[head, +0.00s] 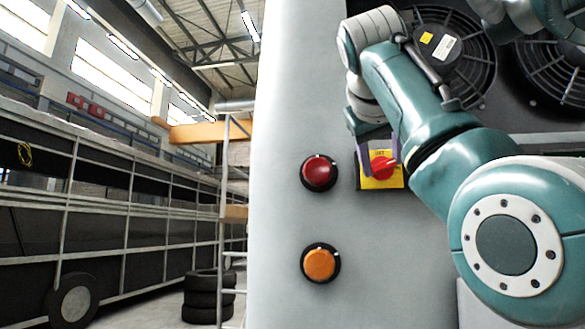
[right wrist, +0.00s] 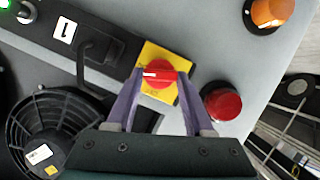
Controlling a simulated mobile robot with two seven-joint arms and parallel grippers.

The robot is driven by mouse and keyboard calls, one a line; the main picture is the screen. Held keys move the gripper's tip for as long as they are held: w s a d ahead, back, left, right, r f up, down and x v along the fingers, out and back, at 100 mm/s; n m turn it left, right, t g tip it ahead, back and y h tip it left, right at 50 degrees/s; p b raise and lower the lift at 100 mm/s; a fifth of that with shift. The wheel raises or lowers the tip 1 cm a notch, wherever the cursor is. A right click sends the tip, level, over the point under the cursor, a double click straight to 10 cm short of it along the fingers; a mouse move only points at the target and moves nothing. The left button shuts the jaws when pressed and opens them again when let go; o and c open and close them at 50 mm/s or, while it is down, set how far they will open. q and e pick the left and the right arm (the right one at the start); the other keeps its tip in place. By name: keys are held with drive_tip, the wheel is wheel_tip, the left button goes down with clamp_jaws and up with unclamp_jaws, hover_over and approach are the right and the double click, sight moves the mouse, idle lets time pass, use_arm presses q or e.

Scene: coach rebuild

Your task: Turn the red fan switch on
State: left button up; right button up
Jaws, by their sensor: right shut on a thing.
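The red fan switch (head: 382,167) is a round knob with a pale pointer mark on a yellow plate (head: 381,183), set in the grey panel. It also shows in the right wrist view (right wrist: 158,73), where the pale mark points left in the picture. My right gripper (right wrist: 159,75) has its two purple fingers on either side of the knob and is shut on it. In the head view, this gripper (head: 378,152) reaches down to the switch from above. My left gripper is not in view.
Round fans (head: 452,55) are above. A black bar handle (right wrist: 90,65) shows in the right wrist view. Stacked tyres (head: 208,297) stand on the floor.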

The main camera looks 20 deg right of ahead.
clamp_jaws()
drive_tip(key=shift+f+m+t+y+b, duration=0.3)
drive_tip(key=shift+m+y+b, duration=0.2)
drive_tip(key=shift+m+b, duration=0.45)
drive_tip(key=shift+s+d+r+m+y+b, duration=0.1)
drive_tip(key=shift+r+m+y+b, duration=0.15)
drive_tip(key=shift+m+y+b, duration=0.25)
drive_tip(key=shift+r, duration=0.1)
drive_tip(key=o, duration=1.1)
unclamp_jaws()
